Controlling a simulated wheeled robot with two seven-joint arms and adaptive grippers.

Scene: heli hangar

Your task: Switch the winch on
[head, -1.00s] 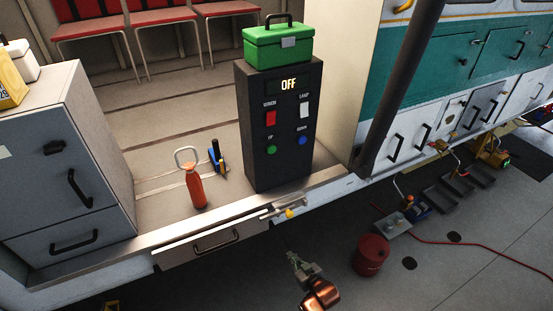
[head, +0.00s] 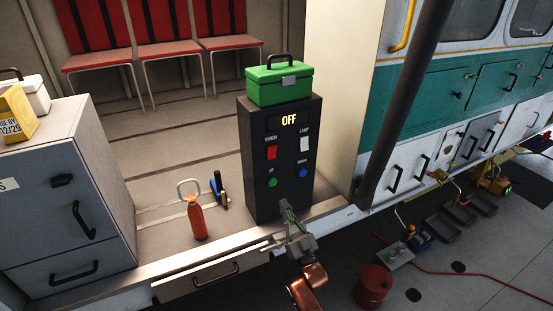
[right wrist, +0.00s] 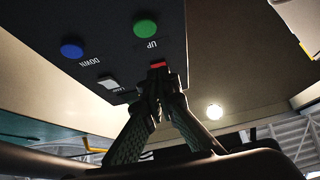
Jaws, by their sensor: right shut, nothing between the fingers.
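The black winch control box (head: 258,190) stands on the cabin floor, its display (head: 289,119) reading OFF. The red winch switch (head: 271,153) is at upper left on its face, the white lamp switch (head: 305,144) at upper right. Below are the green UP button (head: 272,183) and the blue DOWN button (head: 303,171). My right gripper (head: 285,204) is shut and empty, low in front of the box. In the right wrist view the box is upside down, and my shut fingertips (right wrist: 158,68) overlap the red switch (right wrist: 158,63); contact cannot be told. My left gripper is out of view.
A green toolbox (head: 280,85) sits on top of the box. A red bottle (head: 196,217) and a blue-and-black tool (head: 219,190) stand to its left. A grey cabinet (head: 35,200) is farther left. A dark pole (head: 405,90) rises at right.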

